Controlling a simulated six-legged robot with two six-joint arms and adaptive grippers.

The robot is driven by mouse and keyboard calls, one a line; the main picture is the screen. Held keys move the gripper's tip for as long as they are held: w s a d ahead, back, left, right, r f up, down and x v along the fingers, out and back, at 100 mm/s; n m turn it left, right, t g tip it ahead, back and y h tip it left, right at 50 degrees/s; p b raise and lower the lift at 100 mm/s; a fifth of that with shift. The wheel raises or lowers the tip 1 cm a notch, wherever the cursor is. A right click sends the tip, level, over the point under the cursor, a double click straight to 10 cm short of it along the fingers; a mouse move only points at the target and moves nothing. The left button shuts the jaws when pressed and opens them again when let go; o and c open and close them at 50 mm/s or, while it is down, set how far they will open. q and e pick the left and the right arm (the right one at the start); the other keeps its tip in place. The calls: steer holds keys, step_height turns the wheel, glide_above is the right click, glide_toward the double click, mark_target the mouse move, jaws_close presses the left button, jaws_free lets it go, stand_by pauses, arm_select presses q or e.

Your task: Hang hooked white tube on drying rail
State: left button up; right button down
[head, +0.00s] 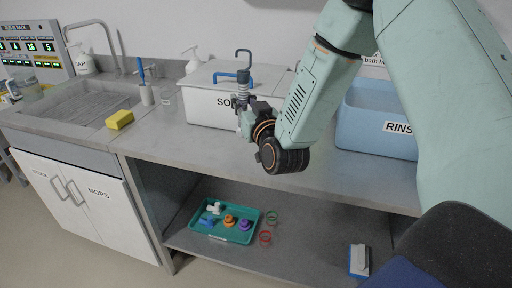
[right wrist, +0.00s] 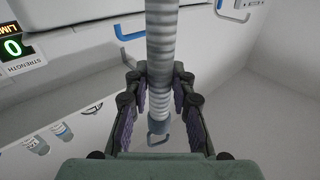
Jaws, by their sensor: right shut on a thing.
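The hooked white tube (head: 243,78) stands roughly upright in my right gripper (head: 246,104), with a dark blue-grey hook at its top, in front of the soak box. In the right wrist view the ribbed tube (right wrist: 162,55) runs between the two fingers of the right gripper (right wrist: 160,80), which are shut on it. A grey-blue loop-shaped end (right wrist: 158,130) shows at the tube's lower end in that view. I cannot pick out the drying rail with certainty in either view. My left gripper is not in view.
A white lidded soak box (head: 205,106) with a blue handle stands behind the gripper. A blue rinse tub (head: 365,140) is to the right. A yellow sponge (head: 119,119) lies near the sink (head: 70,112). A teal tray (head: 225,236) with small parts sits on the lower shelf.

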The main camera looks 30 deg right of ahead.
steer(key=d+h, duration=0.1)
steer(key=d+r+m+g+h, duration=0.1)
steer(key=d+h+p, duration=0.1)
steer(key=shift+s+d+r+m+g, duration=0.15)
steer(key=shift+s+d+m+g, duration=0.15)
steer(key=shift+s+m, duration=0.1)
